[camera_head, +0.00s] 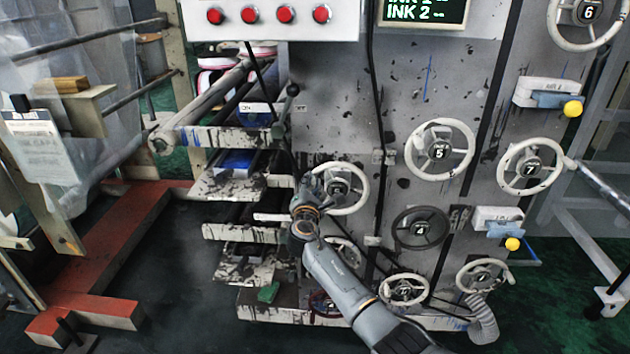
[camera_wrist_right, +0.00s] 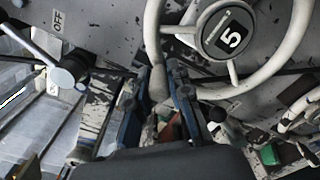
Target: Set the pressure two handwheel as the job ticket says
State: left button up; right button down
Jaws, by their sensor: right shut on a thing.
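My right gripper (camera_head: 308,207) is at the left side of a pale handwheel (camera_head: 352,205) low on the machine's panel. In the right wrist view this handwheel (camera_wrist_right: 277,66) fills the upper right, and its dark hub plate looks like a 5. The fingers of the gripper (camera_wrist_right: 167,88) are closed around the near left part of the rim. In the head view the gripper partly covers the wheel, and its number is too small to read. A printed sheet (camera_head: 32,147) hangs at the left; its text is not legible. My left gripper is not in view.
Other handwheels surround it: number 5 (camera_head: 412,152), number 7 (camera_head: 503,166), dark number 4 (camera_head: 397,229) and a pale lower one (camera_head: 383,289). A lever (camera_head: 284,105) and stacked ledges (camera_head: 240,186) stand close left. Dark floor (camera_head: 180,280) is open at lower left.

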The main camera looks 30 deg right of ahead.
jog(key=shift+w+a+f+n, duration=0.1)
jog(key=shift+n, duration=0.2)
dwell(0.4)
jog(key=c, duration=1.3)
grip_release()
jog(key=shift+c, duration=0.2)
jog(key=shift+o, duration=0.6)
jog(key=shift+w+f, duration=0.15)
jog(key=shift+f, duration=0.05)
jog(key=v, duration=1.2)
